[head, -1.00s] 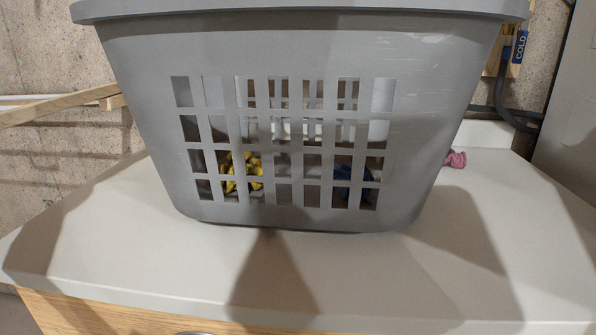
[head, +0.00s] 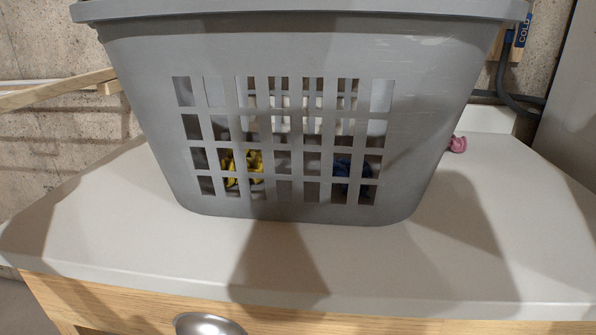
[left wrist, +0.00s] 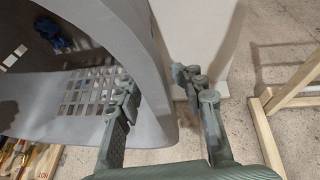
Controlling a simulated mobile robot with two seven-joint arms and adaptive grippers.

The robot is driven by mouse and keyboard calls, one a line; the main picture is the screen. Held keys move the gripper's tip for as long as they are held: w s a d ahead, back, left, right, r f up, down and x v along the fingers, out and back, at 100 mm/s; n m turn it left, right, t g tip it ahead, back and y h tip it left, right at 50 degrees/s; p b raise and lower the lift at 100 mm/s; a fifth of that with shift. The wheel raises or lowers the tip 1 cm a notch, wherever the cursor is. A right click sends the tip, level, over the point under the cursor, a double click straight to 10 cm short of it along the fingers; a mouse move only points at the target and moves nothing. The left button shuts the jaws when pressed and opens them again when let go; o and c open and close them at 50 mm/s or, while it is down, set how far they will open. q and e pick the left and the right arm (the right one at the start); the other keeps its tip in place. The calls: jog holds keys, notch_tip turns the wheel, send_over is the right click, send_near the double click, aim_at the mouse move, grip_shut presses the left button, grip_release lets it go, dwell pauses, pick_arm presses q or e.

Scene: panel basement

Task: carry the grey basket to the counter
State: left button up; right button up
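The grey basket (head: 290,55) fills the middle of the head view, upright over the white counter (head: 380,265). Whether its base touches the counter I cannot tell. A yellow cloth (head: 240,166) and a dark blue cloth (head: 343,176) show through its slots. In the left wrist view the basket (left wrist: 145,110) is at left, with the blue cloth (left wrist: 52,35) inside. My left gripper (left wrist: 155,82) straddles the basket's rim, one finger on each side; contact with the rim is hard to see. My right gripper is in neither view.
A pink cloth (head: 458,144) lies on the counter right of the basket. The front of the counter is clear. A wooden cabinet front with a metal handle (head: 208,325) is below. A wooden frame (left wrist: 290,95) stands on the floor at right in the left wrist view.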

pick_arm(q)
jog(key=shift+r, duration=0.1)
jog(key=v, duration=1.2)
jog(key=shift+w, duration=0.1)
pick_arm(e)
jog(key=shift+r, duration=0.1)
